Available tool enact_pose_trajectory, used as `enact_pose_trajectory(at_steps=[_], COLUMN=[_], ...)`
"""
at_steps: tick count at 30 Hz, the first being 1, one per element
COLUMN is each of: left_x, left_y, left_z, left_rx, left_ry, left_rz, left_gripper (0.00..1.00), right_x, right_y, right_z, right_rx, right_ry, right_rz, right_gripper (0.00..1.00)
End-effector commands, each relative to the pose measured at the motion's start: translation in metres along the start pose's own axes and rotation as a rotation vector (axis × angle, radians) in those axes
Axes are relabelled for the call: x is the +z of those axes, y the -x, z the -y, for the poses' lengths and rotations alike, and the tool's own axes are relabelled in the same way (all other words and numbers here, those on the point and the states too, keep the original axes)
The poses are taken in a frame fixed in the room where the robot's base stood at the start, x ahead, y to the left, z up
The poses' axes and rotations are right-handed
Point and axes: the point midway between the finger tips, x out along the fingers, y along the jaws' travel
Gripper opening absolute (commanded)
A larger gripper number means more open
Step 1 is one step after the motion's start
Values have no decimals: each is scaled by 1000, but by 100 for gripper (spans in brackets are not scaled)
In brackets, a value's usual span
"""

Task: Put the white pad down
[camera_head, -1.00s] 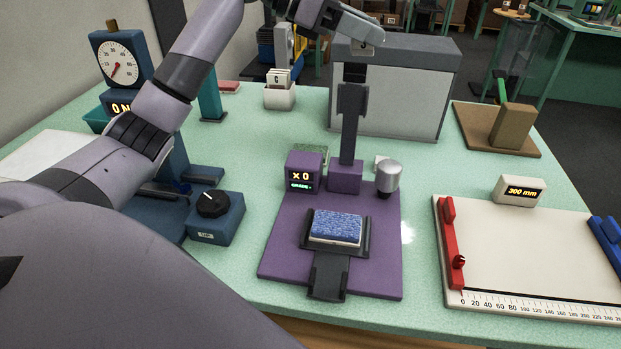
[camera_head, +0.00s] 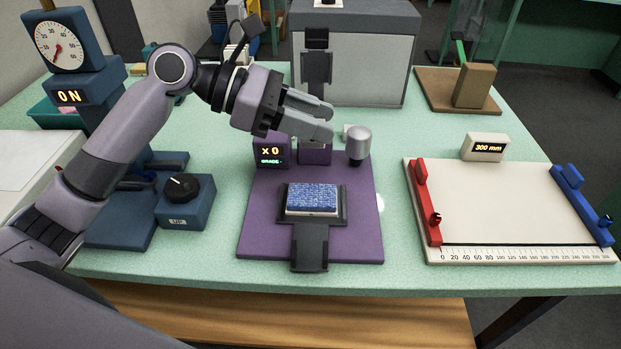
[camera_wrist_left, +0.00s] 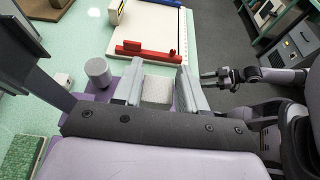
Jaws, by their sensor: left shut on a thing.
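My left gripper (camera_head: 328,121) is above the back of the purple stand (camera_head: 260,225), near its post, with the fingers pointing right. In the left wrist view the left gripper (camera_wrist_left: 163,84) is shut on a white pad (camera_wrist_left: 157,90) between its two fingers. In the head view the fingers hide the pad. A blue textured piece with a white edge (camera_head: 313,197) lies on the dark holder at the front of the stand, apart from the gripper. My right gripper (camera_wrist_left: 205,79) shows small in the left wrist view, its fingers apart and empty.
A grey metal cylinder (camera_head: 358,145) stands on the stand, right of the fingers. A white measuring board (camera_head: 500,205) with red and blue stops lies to the right. A blue knob box (camera_head: 186,202) and dial gauge (camera_head: 60,45) are left.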

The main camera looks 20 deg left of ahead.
Motion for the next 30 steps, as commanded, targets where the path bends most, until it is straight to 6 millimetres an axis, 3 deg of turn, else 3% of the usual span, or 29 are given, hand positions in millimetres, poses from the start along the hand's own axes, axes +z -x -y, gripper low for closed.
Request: enact_pose_trajectory(at_steps=[1, 6, 14, 19, 30], left_x=[-16, -51, -74, -98, -107], left_y=[-6, -20, -30, -40, -43], left_z=[1, 1, 1, 1, 1], left_rx=[-3, -1, 0, 1, 1], left_ry=[7, 4, 2, 4, 0], left_rz=[-2, -1, -1, 0, 0], left_gripper=[13, 13, 13, 13, 13], right_x=[3, 6, 8, 11, 12], right_y=[-2, -4, -6, -8, -8], right_z=[0, 0, 0, 0, 0], right_rx=[0, 0, 0, 0, 1], right_ry=[-1, -1, -1, -1, -1], right_rz=[0, 1, 1, 2, 2], right_gripper=[43, 43, 43, 43, 43])
